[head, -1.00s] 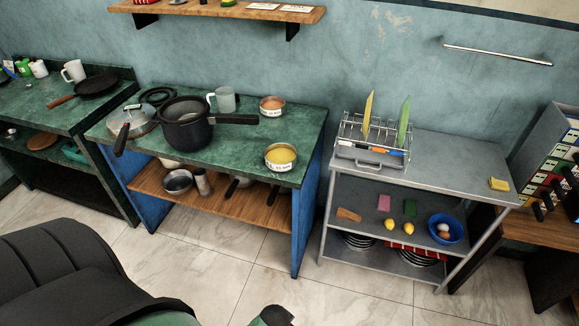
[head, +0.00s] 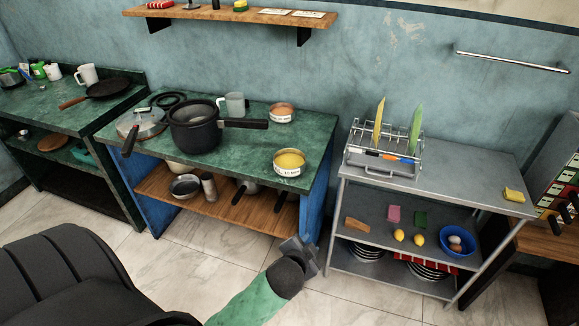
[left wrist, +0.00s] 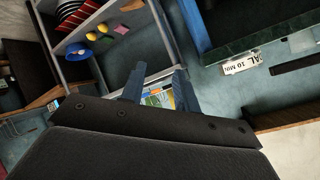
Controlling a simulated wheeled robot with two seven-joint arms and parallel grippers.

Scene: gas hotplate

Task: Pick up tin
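Two labelled tins stand on the green counter. One tin with yellow contents (head: 289,162) is near the front right corner, and one with orange contents (head: 281,113) is behind it. My left gripper (head: 301,248) is in front of the counter, below the yellow tin in the head view and apart from it. In the left wrist view its two fingers (left wrist: 158,76) are spread with nothing held between them. A white label (left wrist: 242,63) shows there to the right of the fingers, at the counter edge. My right gripper is not in view.
A metal shelf unit (head: 470,165) with a dish rack (head: 384,155) stands to the right. A narrow gap of floor separates the two.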

